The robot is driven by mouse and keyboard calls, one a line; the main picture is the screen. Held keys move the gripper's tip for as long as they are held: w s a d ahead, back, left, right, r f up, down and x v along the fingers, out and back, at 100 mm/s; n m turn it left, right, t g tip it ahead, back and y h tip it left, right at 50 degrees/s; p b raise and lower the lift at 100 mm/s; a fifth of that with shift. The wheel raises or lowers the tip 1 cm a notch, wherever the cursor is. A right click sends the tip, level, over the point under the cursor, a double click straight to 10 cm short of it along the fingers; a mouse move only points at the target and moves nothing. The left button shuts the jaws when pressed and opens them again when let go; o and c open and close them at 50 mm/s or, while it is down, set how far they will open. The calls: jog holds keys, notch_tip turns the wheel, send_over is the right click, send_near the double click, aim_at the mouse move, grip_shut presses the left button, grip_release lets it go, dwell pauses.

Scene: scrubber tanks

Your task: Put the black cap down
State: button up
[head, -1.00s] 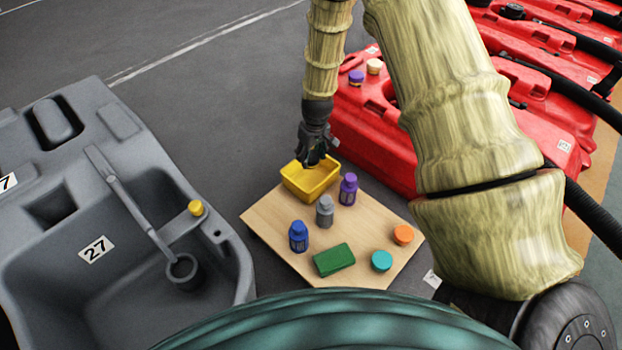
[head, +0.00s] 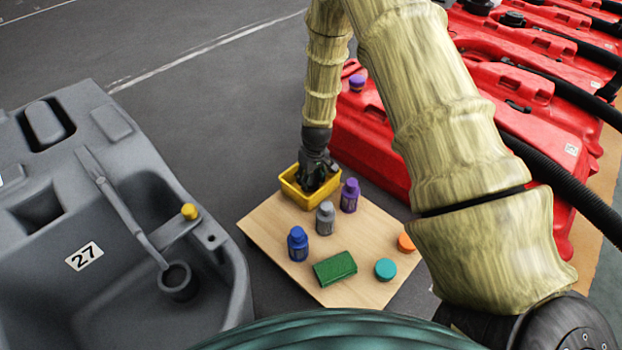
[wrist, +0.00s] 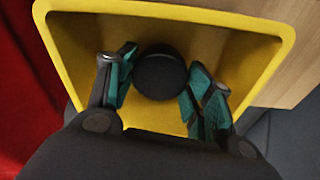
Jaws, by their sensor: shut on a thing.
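The black cap (wrist: 160,74) shows in the wrist view as a round dark disc between the two teal-padded fingers of my gripper (wrist: 161,84). My gripper is shut on it and holds it within the yellow bin (wrist: 262,45). In the head view my gripper (head: 314,181) reaches down into the same yellow bin (head: 297,197) at the back corner of the wooden board. The cap is hidden there by the gripper and bin. Whether the cap touches the bin floor I cannot tell.
On the board (head: 275,225) stand a purple bottle (head: 349,196), a grey bottle (head: 325,218) and a blue bottle (head: 298,244). A green block (head: 335,268), a teal cap (head: 385,269) and an orange cap (head: 406,243) lie nearer. Red tanks (head: 375,135) stand behind; a grey tank (head: 215,285) is left.

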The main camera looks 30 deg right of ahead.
aim_at(314, 182)
jog(key=o, duration=1.1)
jog(key=shift+f, duration=0.15)
jog(key=r+p, duration=0.2)
jog(key=r, duration=0.2)
jog(key=s+r+p, duration=0.1)
jog(key=r+p, duration=0.1)
jog(key=r, duration=0.2)
jog(key=r+p, duration=0.2)
jog(key=r, duration=0.2)
jog(key=shift+s+d+r+p, duration=0.1)
jog(key=shift+s+p, duration=0.15)
jog(key=shift+p, duration=0.1)
